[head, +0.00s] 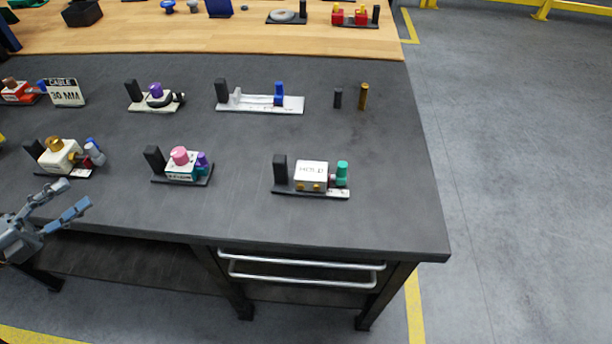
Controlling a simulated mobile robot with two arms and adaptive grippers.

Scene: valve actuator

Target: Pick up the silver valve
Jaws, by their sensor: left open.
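Several small valve assemblies stand on the dark grey bench top. I cannot tell for certain which part is the silver valve. A grey, silvery cylinder with a blue cap (94,152) is at the right end of the cream assembly (60,156) with a brass knob, at the left. A pale grey upright piece (237,96) stands on a white plate with a blue part, farther back. My left gripper (74,195) is open and empty at the near left edge of the bench, nearer to me than the cream assembly and apart from it. My right gripper is not in view.
Assemblies with a pink knob (181,165), a white box and green cap (313,175), and a purple knob (156,98) share the bench (385,215). A sign (66,93) and a brass post (364,96) stand farther back. The front right bench top is clear.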

